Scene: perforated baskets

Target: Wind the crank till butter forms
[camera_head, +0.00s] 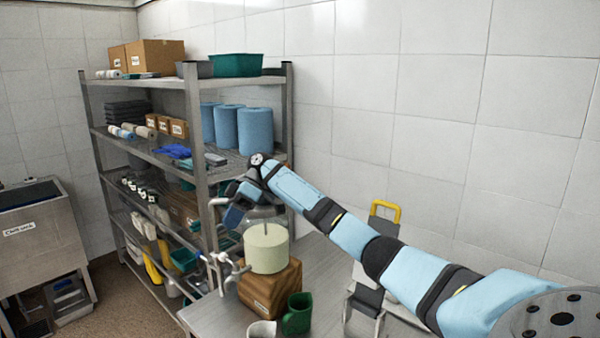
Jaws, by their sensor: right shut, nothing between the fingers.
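A butter churn stands on the metal table, with a clear jar (266,248) full of pale yellow contents on a wooden block (272,289). Its upper part is partly behind my right gripper and wrist. A grey metal crank or tap-like fitting (229,272) shows at the jar's left side; I cannot tell which part is the crank handle. My right arm comes in from the right, and my right gripper (232,214) is beside and above the jar's top left. It is shut and empty. My left gripper is out of view.
A green mug (297,314) and a white cup (262,329) stand in front of the block. A metal shelf rack (199,150) with rolls, boxes and bottles is close behind on the left. A yellow-handled item (385,209) stands beyond my arm. A steel sink unit (40,245) is far left.

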